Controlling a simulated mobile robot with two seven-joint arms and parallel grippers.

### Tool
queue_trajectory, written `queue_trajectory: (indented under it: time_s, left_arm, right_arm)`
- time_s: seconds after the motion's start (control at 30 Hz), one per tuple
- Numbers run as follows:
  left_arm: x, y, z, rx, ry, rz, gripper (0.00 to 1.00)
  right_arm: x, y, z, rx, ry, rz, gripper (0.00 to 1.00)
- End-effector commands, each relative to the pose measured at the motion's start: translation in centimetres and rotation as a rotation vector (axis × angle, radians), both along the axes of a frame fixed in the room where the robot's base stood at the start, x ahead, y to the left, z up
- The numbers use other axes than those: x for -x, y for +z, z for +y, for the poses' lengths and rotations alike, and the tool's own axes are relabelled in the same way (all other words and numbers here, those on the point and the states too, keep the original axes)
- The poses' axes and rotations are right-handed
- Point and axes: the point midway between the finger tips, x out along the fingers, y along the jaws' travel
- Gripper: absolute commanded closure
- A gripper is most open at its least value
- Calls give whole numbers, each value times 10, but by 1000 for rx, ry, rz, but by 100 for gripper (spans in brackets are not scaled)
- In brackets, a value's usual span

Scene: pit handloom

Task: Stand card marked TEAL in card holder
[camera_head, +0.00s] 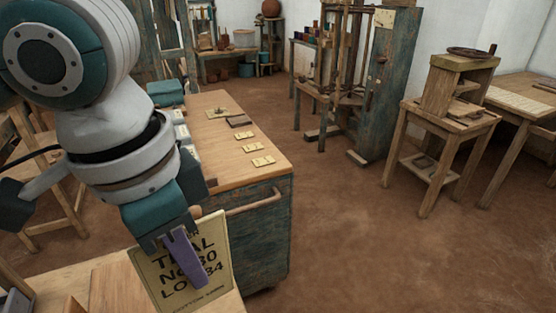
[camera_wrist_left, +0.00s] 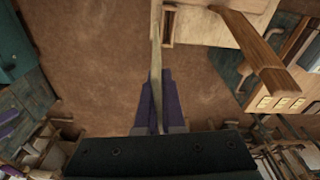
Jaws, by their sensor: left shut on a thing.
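My left gripper (camera_head: 192,266) is shut on a cream card (camera_head: 218,243) with dark print, whose large top line seems to read TEAL. One purple finger crosses the front of the card and covers part of the print; the other finger is hidden behind it. The card is slightly tilted and hangs in front of the near table's edge. In the left wrist view the card (camera_wrist_left: 155,65) is seen edge-on between the purple fingers (camera_wrist_left: 156,100). A small wooden piece (camera_wrist_left: 168,26) beside the card may be the card holder; I cannot tell for sure. My right gripper is not in view.
A wooden block (camera_head: 118,288) is on the near table at bottom left. Behind the card stands a blue cabinet with a wooden top (camera_head: 229,160), bearing several small cards (camera_head: 263,161) and a side rail (camera_head: 255,202). Open brown floor (camera_head: 390,260) lies to the right.

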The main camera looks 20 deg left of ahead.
Motion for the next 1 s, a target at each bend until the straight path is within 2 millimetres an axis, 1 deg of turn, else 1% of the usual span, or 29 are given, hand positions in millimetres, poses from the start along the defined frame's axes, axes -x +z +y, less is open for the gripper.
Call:
queue_trajectory:
  time_s: [0.03, 0.1, 0.2, 0.3, 0.33, 0.4, 0.5, 0.77, 1.0]
  left_arm:
    - [-4, -44, 2, -2, -20, -2, 100]
    - [-9, -72, 4, 2, -52, -6, 100]
    - [-15, -107, 6, 5, -94, -10, 100]
    - [-20, -134, 9, 7, -126, -16, 100]
    - [-21, -140, 9, 8, -135, -18, 100]
    - [-24, -151, 11, 10, -150, -19, 100]
    - [-26, -160, 12, 11, -165, -22, 100]
    - [-27, -162, 12, 12, -174, -24, 100]
    - [-27, -170, 12, 12, -172, -23, 100]
  right_arm:
    - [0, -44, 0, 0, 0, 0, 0]
    - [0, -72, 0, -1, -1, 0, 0]
    - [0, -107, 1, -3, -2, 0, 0]
    - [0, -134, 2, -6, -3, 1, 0]
    - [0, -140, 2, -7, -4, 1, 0]
    - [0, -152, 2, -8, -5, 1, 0]
    - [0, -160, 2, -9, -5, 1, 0]
    - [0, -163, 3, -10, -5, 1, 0]
    - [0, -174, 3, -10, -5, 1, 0]
